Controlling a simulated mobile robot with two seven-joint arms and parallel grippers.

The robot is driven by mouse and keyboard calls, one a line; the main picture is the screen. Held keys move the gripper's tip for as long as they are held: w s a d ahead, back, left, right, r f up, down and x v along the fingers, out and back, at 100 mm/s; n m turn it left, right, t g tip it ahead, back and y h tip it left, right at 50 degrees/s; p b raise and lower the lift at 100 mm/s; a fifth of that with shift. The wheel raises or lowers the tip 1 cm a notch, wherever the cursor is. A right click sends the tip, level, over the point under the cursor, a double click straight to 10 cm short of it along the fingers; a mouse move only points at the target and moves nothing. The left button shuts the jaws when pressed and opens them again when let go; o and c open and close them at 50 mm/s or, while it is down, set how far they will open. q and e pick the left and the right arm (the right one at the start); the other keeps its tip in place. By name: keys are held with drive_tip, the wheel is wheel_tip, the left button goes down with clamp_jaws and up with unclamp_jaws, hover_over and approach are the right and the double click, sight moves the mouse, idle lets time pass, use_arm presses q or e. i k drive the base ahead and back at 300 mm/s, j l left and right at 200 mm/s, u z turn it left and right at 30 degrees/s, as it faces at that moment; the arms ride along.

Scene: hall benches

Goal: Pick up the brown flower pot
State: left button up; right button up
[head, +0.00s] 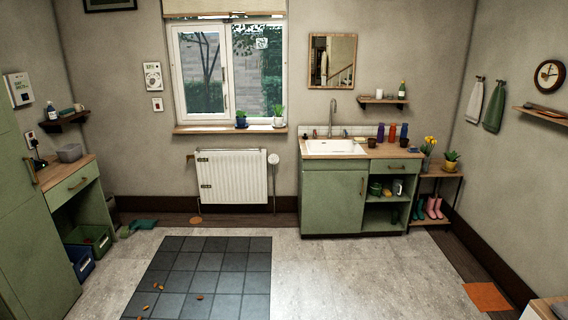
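A small dark brown pot-like thing (373,143) stands on the wooden counter (345,153) to the right of the white sink (335,147). It looks like a brown flower pot, but it is too small to be sure. Colored bottles stand close behind it. Neither of my grippers is in view.
The green sink cabinet (330,198) stands against the back wall beside a low shelf (437,172) with a yellow potted plant (452,161) and boots. A dark tiled mat (215,270) with small orange-brown bits lies ahead. The pale floor before the cabinet is clear.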

sight(372, 143)
drive_tip(key=i, duration=3.25)
drive_tip(key=i+z, duration=0.25)
drive_tip(key=i, duration=0.25)
drive_tip(key=i+j+z, duration=0.3)
drive_tip(key=i, duration=0.15)
